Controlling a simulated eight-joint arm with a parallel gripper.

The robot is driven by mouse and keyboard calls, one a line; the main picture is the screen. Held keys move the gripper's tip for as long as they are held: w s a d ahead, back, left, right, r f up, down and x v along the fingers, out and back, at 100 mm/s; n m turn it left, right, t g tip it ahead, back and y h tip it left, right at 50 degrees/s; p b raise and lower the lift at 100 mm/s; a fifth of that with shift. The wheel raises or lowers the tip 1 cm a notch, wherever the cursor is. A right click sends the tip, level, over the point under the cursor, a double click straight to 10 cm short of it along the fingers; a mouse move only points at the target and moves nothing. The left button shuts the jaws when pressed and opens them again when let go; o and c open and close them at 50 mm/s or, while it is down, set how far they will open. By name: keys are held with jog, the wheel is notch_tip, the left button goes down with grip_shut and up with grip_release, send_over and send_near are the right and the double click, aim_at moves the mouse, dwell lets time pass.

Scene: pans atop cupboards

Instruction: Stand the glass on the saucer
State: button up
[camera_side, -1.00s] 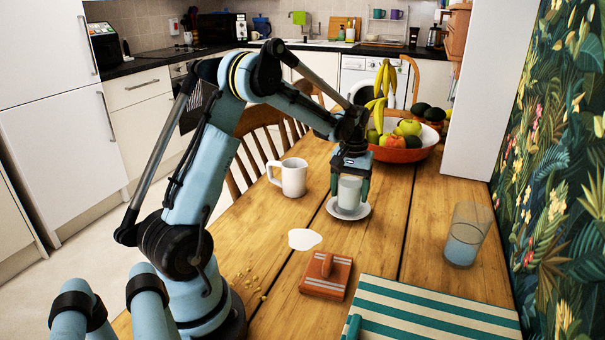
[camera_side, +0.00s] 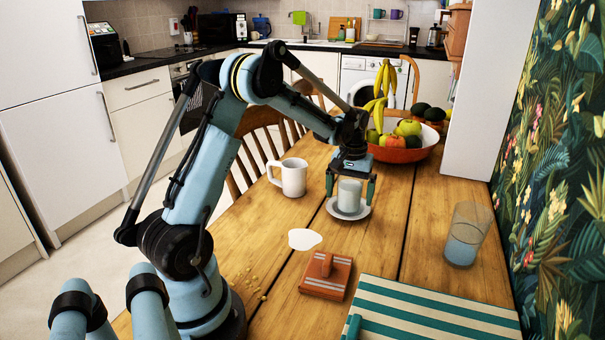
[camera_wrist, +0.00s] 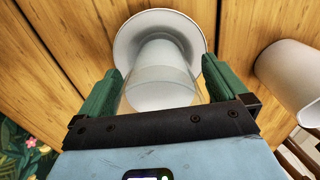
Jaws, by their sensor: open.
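A small glass with whitish contents (camera_side: 349,195) stands upright on the white saucer (camera_side: 362,213) on the wooden table. In the wrist view the glass (camera_wrist: 162,80) rises from the middle of the saucer (camera_wrist: 128,42). My gripper (camera_side: 350,189) is open, with one finger on each side of the glass. In the wrist view the green fingers of my gripper (camera_wrist: 160,88) stand apart from the glass, with gaps on both sides.
A white mug (camera_side: 293,178) stands left of the saucer, and a fruit bowl (camera_side: 400,154) behind it. A tumbler (camera_side: 466,240) stands at right.

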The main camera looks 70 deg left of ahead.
notch_tip(320, 180, up, 11)
jog(key=s+d+r+m+t, duration=0.2)
jog(key=d, duration=0.4)
jog(key=s+d+r+m+t, duration=0.1)
jog(key=s+d+r+m, duration=0.15)
jog(key=d, duration=0.35)
jog(key=s+d+f+m+t, duration=0.4)
jog(key=s+d+f, duration=0.1)
jog(key=s+d, duration=0.3)
jog(key=shift+d, duration=0.8)
jog(key=shift+w+a+m, duration=0.1)
jog(key=shift+m, duration=0.15)
